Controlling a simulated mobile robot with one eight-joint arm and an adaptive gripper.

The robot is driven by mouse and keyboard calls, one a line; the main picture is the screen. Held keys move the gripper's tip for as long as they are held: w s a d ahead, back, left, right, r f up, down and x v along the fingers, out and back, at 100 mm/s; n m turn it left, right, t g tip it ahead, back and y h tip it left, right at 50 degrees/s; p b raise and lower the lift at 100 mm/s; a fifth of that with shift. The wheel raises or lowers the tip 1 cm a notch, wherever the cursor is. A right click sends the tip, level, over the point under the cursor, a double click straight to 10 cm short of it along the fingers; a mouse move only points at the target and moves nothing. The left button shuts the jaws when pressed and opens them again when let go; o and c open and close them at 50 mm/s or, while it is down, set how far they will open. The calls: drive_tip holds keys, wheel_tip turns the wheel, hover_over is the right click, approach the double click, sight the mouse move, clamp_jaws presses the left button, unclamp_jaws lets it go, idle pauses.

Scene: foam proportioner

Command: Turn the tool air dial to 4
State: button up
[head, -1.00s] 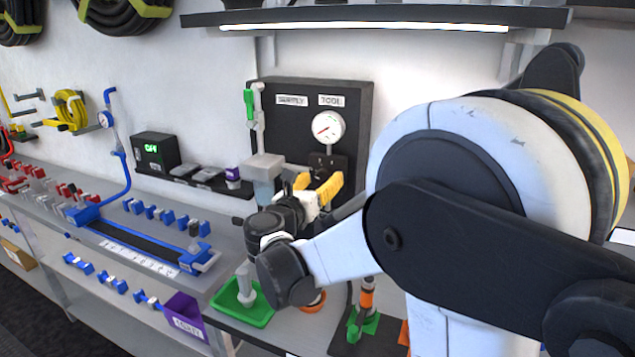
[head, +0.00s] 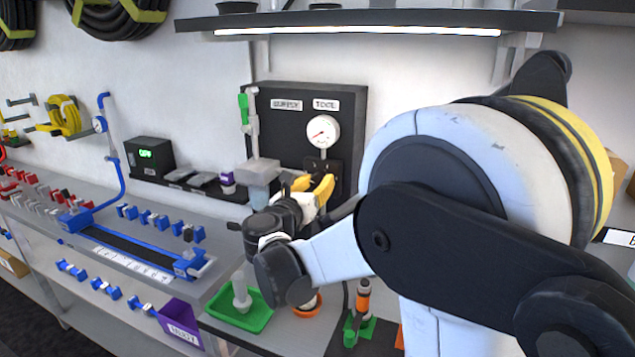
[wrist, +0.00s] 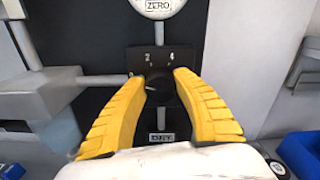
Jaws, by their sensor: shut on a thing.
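The tool air dial (wrist: 161,90) is a dark knob on the black panel, with the marks 2 and 4 above it and a label reading DRY below. My gripper (wrist: 162,82) has its yellow fingers on both sides of the knob and is shut on it. The fingers partly cover the dial, and I cannot tell which mark it points to. In the head view my gripper (head: 316,186) is at the panel below the white round gauge (head: 322,131), under the TOOL label (head: 326,104). The dial is largely hidden there.
A grey filter body (head: 259,174) with a pipe and green handle (head: 244,108) stands left of my gripper. A green tray (head: 242,312) is on the bench below. A lit shelf (head: 370,22) hangs above. The blue rail fixture (head: 130,250) lies to the left.

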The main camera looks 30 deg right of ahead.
drive_tip(key=m, duration=0.5)
drive_tip(key=shift+p, duration=0.35)
drive_tip(key=m, duration=0.9)
drive_tip(key=shift+s+d+m+p, duration=0.1)
drive_tip(key=shift+m+p, duration=0.3)
drive_tip(key=shift+f+m, duration=0.1)
drive_tip(key=shift+m, duration=2.3)
drive_tip(key=o, duration=1.2)
